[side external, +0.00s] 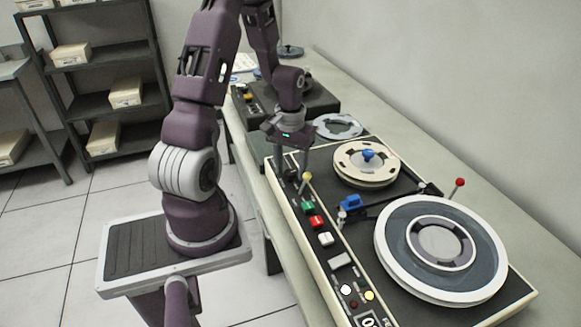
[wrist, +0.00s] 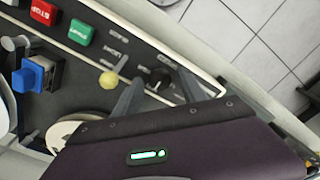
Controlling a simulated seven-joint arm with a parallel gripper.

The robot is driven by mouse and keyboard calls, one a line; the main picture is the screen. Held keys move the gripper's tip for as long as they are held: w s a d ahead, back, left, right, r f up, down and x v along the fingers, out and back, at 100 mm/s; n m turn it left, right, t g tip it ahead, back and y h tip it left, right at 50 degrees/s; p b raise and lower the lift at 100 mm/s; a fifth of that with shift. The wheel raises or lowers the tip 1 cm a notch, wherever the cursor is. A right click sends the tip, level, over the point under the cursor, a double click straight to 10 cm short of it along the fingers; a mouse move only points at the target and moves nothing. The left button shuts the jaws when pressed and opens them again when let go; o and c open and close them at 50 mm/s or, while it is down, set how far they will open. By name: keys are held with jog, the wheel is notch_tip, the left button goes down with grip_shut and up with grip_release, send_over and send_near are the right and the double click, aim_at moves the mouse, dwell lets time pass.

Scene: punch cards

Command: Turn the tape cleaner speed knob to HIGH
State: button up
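The tape cleaner (side external: 400,190) is a black-topped machine with a cream edge and reels, on the long bench. In the wrist view a small round black knob (wrist: 160,77) sits on its front control strip, with small pale labels around it that are too blurred to read. My gripper (wrist: 159,80) is open, with one finger on each side of the knob; contact cannot be told. In the side view my gripper (side external: 291,170) points down at the far end of the strip, and its fingers largely hide the knob.
A yellow-ball lever (wrist: 108,80) stands close beside my left finger in the wrist view. Green (wrist: 80,32) and red (wrist: 43,12) buttons and a blue block (wrist: 34,74) lie farther left. A large reel (side external: 390,270) and a red-ball lever (side external: 460,182) are at the near end.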

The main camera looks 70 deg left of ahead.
grip_shut()
jog(key=shift+m, duration=0.3)
jog(key=m, duration=0.3)
jog(key=shift+m, duration=2.6)
jog(key=shift+o, duration=1.1)
grip_release()
